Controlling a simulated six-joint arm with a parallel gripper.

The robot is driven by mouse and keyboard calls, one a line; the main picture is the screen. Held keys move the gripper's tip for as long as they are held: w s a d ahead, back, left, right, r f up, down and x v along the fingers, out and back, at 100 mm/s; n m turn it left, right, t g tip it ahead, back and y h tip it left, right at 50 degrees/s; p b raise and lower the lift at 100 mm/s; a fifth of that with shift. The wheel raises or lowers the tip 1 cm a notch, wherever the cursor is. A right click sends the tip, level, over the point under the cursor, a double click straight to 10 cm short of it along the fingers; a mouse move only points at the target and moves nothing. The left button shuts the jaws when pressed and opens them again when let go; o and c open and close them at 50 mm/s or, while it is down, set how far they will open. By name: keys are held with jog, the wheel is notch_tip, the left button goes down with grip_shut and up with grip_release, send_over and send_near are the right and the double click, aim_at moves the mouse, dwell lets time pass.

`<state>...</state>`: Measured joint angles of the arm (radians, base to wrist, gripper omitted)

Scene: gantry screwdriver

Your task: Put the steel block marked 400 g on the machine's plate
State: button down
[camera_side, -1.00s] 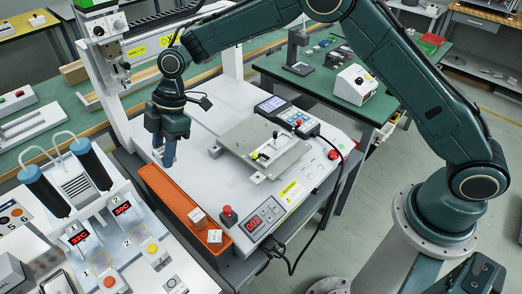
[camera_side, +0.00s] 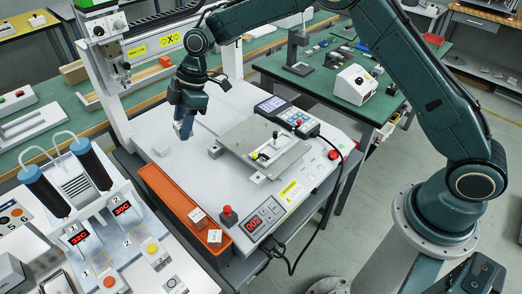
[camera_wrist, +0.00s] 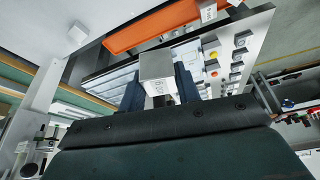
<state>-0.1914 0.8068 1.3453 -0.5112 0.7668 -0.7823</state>
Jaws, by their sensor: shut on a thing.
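My gripper (camera_side: 183,128) hangs over the white bed of the machine, left of the grey metal plate (camera_side: 236,134) and apart from it. In the wrist view my gripper (camera_wrist: 158,88) is shut on a pale steel block (camera_wrist: 157,66), which sits between the two dark blue fingers. Small marks show on the block's lower face, but I cannot read them. In the side view the fingers mostly hide the block. The plate carries a small fixture with a black knob and a yellow part.
An orange tray (camera_side: 157,184) along the machine's front left edge holds small pale blocks (camera_side: 198,214) near its right end. A small white cube (camera_side: 163,150) stands on the bed. A keypad unit (camera_side: 290,117) stands behind the plate; a red button (camera_side: 227,212) is at the front.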

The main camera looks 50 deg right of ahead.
jog(key=w+d+r+m+t, duration=0.1)
jog(key=w+d+m, duration=0.1)
jog(key=d, duration=0.4)
jog(key=w+d+r+m, duration=0.1)
jog(key=d+m, duration=0.1)
jog(key=d, duration=0.5)
jog(key=m+t+h, duration=0.1)
jog(key=m, duration=0.2)
send_over(244, 133)
jog(key=d, duration=0.1)
jog(key=f, duration=1.4)
jog(key=shift+s+d+f, duration=0.15)
jog(key=shift+s+f, duration=0.15)
jog(key=shift+s, duration=0.1)
jog(key=shift+f, duration=2.15)
jog(key=shift+f, duration=0.1)
jog(key=c, duration=1)
grip_release()
